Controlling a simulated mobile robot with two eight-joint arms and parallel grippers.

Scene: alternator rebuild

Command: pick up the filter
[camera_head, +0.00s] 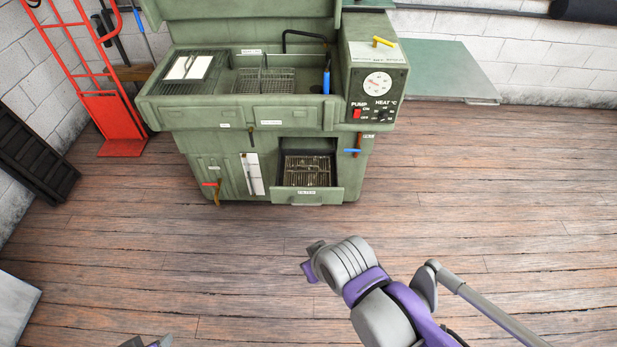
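The filter (306,172) looks like a brownish metal grid. It lies inside an open drawer (308,196) labelled FILTER, low on the front of the green washing machine (237,118). My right gripper (308,260) is in front of the drawer, nearer to me and apart from it. Its fingers are small and partly turned away, so its opening is unclear. Only the tip of my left gripper (147,342) shows at the bottom edge, far from the filter, and its opening cannot be seen.
The machine's upper basin holds a wire basket (263,80). A control box (377,85) with a dial stands at its right. A red hand truck (108,112) leans at the left, and a green table (445,70) stands behind right. The wooden floor before the drawer is clear.

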